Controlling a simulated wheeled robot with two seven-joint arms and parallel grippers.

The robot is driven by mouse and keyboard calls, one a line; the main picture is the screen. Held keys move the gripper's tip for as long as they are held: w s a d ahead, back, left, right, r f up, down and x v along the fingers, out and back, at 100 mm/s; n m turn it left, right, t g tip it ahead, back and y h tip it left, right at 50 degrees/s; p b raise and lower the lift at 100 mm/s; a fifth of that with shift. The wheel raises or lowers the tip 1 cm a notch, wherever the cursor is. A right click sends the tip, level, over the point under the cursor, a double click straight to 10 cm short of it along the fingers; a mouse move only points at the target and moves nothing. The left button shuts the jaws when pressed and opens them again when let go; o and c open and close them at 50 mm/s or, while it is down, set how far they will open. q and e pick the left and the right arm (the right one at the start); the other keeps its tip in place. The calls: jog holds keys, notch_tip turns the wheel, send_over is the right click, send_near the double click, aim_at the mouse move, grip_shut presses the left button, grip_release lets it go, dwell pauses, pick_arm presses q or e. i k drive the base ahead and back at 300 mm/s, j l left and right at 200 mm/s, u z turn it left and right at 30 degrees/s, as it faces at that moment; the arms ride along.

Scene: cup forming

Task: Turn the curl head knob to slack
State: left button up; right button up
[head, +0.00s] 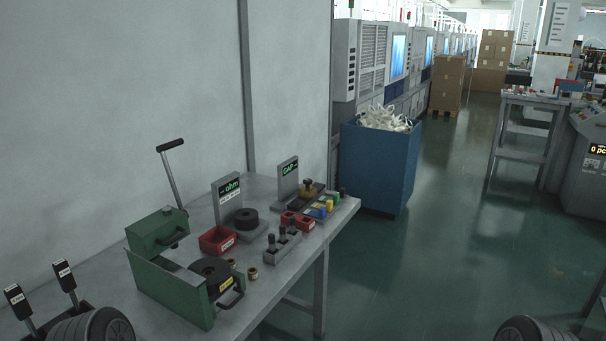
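I cannot make out a curl head knob in the head view. The grey machine (590,165) at the right edge, cut off by the frame, has a sloped panel and a dark display (597,149) reading "0 pc". Small controls sit on it, too small to tell apart. Neither of my grippers is in view. Only dark rounded parts, likely of my own arms, show at the bottom left and bottom right edges.
A grey bench (270,290) on the left holds a green box (175,285), red bins (217,240), an "ohm" sign (228,195) and a "GAP" sign (287,180). A blue bin (380,165) of white pieces stands behind. Green floor (430,250) is clear between bench and machine.

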aim_at(308, 182)
jog(key=i+l+z, duration=0.15)
jog(key=i+l, duration=0.4)
jog(key=i+l+z, duration=0.1)
jog(key=i+l, duration=0.4)
jog(key=i, duration=0.15)
jog(key=i+l+z, duration=0.15)
jog(key=i+l, duration=0.3)
jog(key=i, duration=0.2)
